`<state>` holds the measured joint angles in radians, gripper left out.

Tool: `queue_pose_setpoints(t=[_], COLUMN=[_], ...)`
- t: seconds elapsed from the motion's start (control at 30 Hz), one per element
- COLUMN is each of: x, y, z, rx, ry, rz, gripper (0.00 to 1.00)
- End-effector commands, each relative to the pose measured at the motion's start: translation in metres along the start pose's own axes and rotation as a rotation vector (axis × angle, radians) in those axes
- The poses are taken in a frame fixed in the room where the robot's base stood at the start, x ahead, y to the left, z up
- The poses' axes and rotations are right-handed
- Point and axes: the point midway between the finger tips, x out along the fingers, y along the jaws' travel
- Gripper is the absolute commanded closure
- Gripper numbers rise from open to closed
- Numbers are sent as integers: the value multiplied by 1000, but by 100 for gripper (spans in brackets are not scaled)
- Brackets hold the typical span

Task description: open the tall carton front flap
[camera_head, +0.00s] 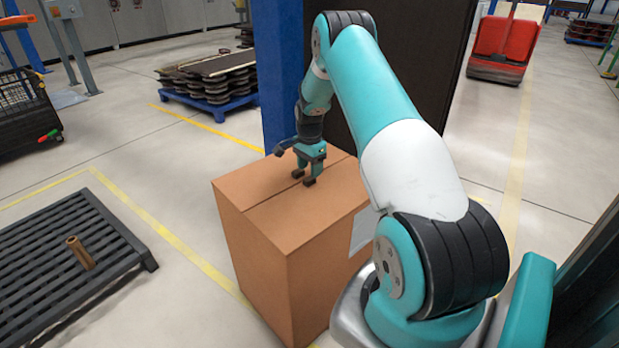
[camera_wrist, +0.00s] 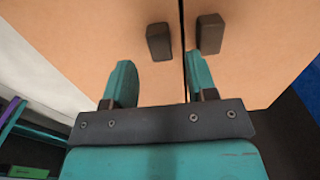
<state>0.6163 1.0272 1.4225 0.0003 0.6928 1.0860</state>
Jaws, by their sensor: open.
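The tall brown carton (camera_head: 252,250) stands upright on the floor, its top shut, with two flaps meeting at a straight seam. The flap nearer the head camera (camera_head: 300,217) lies flat, as does the flap beyond the seam (camera_head: 255,187). My gripper (camera_head: 304,179) points down at the carton top, close to the seam, and is open and empty. In the wrist view, the dark seam runs between the fingers (camera_wrist: 184,38), nearer the right finger. I cannot tell whether the fingertips touch the cardboard.
A blue post (camera_head: 283,75) and a dark panel (camera_head: 428,60) stand close behind the carton. A black slatted pallet (camera_head: 60,240) with a brown tube (camera_head: 80,252) lies at left. Stacked dark boards (camera_head: 215,75) and a red cart (camera_head: 503,45) stand farther back.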

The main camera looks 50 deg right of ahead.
Motion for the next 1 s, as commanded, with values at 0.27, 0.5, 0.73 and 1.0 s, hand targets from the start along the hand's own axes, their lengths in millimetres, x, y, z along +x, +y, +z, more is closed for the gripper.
queue_pose_setpoints(t=[0.27, 0.5, 0.73, 1.0], x=[33, 36, 36, 36], y=[0, 0, 0, 0], z=[0, 0, 0, -1], rx=[-1, -1, -1, 1], ry=[0, 0, 0, 0], rz=[0, -1, -1, -3], gripper=[48, 48, 78, 100])
